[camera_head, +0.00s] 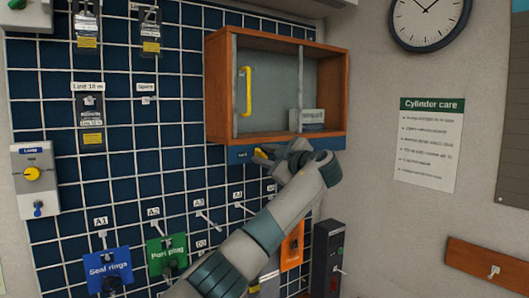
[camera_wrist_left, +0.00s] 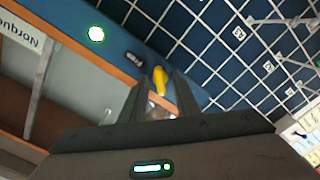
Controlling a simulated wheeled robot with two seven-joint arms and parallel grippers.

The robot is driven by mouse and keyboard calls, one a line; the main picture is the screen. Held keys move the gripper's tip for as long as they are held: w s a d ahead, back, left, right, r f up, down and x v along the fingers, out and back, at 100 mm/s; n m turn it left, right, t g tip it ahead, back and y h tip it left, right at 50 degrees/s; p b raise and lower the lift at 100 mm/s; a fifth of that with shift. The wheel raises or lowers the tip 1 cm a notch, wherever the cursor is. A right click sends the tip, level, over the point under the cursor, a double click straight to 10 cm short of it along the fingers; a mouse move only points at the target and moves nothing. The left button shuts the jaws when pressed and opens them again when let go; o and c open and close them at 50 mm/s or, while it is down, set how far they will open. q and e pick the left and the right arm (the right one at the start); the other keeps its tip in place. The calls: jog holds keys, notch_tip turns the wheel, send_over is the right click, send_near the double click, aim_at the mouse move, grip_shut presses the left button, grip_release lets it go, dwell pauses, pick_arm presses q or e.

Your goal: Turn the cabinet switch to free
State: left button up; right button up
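The wooden cabinet (camera_head: 213,95) hangs on the dark blue grid wall, with a blue strip (camera_head: 238,155) along its underside. A yellow switch lever (camera_head: 258,153) sits on that strip, partly hidden by my left gripper (camera_head: 268,152). In the left wrist view the yellow switch (camera_wrist_left: 160,80) shows between the two fingertips of my left gripper (camera_wrist_left: 161,82), with gaps on both sides. The gripper is open around it. My right gripper is not in view.
The cabinet has a glass front with a yellow handle (camera_head: 246,91) and a pale box (camera_head: 307,117) inside.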

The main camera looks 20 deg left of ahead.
pick_arm(q)
grip_shut()
